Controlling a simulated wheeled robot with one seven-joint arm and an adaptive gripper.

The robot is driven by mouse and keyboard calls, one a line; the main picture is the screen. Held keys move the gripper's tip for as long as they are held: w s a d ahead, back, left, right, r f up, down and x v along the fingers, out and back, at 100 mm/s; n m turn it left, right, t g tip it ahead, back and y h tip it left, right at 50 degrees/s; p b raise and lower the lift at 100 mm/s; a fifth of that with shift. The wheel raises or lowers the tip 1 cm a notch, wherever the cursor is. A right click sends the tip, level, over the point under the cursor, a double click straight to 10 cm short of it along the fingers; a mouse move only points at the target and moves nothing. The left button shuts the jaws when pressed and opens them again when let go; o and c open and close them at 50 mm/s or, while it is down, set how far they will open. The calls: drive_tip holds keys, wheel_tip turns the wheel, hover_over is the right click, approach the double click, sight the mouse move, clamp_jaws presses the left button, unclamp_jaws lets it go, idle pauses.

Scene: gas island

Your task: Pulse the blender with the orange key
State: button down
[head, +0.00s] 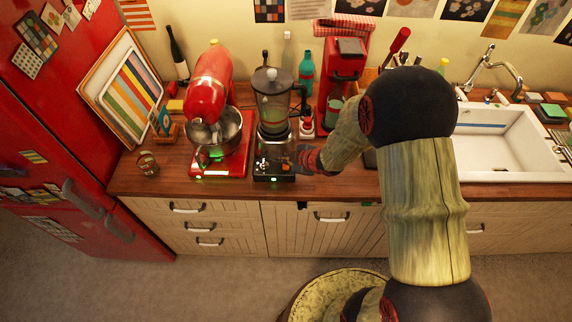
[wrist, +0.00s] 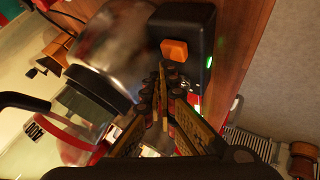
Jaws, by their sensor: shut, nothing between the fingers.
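The blender (head: 273,115) stands on the counter with a clear jar, a silver body and a low black control block. It also shows in the wrist view, where the black block (wrist: 200,20) carries the orange key (wrist: 174,50) and a green light glows on the block's edge. My gripper (wrist: 162,68) is shut and empty. Its tips appear just below the orange key in the wrist view; I cannot tell whether they touch the block. In the head view my gripper (head: 298,158) is at the right side of the block, and the key is too small to make out surely.
A red stand mixer (head: 209,85) with a steel bowl stands left of the blender. A red coffee machine (head: 343,75) stands behind my arm, and a teal bottle (head: 306,72) behind the blender. A small glass (head: 148,164) is at the left. The white sink (head: 505,140) is at the right.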

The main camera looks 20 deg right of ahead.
sight(284, 166)
drive_tip(key=shift+f, duration=0.1)
drive_tip(key=shift+f+b, duration=0.3)
drive_tip(key=shift+b, duration=0.05)
drive_tip(key=shift+f+b, duration=0.5)
drive_tip(key=shift+f, duration=0.15)
idle(0.8)
drive_tip(key=shift+r, duration=0.1)
idle(0.4)
drive_tip(key=shift+r+p, duration=0.95)
wheel_tip(284, 166, up, 5)
drive_tip(key=p, duration=0.4)
drive_tip(key=shift+a, duration=0.1)
idle(1.7)
